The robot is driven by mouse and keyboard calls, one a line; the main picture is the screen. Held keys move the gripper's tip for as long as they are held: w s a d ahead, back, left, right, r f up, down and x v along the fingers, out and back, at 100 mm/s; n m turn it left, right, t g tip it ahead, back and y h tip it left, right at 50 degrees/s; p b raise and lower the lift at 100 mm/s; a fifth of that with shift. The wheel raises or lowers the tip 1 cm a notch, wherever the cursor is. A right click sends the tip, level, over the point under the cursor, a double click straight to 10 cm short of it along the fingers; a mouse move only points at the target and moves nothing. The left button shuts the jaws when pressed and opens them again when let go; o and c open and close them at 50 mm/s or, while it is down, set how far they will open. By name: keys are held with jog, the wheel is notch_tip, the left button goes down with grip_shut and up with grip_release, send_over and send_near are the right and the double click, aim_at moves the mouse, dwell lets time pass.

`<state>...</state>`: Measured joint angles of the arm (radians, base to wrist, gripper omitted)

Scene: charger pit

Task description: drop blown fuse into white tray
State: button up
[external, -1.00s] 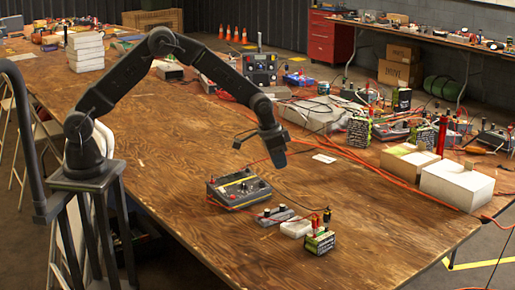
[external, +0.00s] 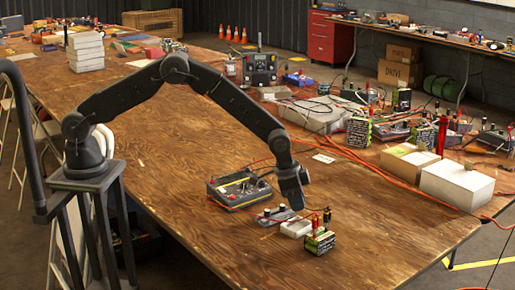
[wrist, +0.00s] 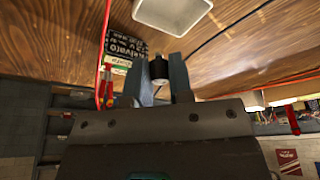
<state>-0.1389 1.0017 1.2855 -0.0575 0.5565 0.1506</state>
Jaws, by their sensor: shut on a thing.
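My gripper (external: 294,207) points down close over the front parts of the bench in the external view. In the wrist view my gripper (wrist: 159,65) is shut on a small cylindrical fuse (wrist: 159,73) with dark and pale bands. The fuse is not clear in the external view. The small white tray (external: 295,229) lies on the bench just below the gripper. It also shows in the wrist view (wrist: 172,14), beyond the fingertips, and its inside looks empty. The fuse is apart from the tray.
A green-and-black battery block (external: 319,243) with red and black terminals stands right beside the tray. A grey fuse holder (external: 272,217) lies to the left, with a meter box (external: 239,190) behind it. Cables run nearby. The bench front is clear.

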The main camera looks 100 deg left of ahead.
jog(key=shift+f, duration=0.7)
jog(key=o, duration=0.8)
jog(key=shift+r, duration=0.15)
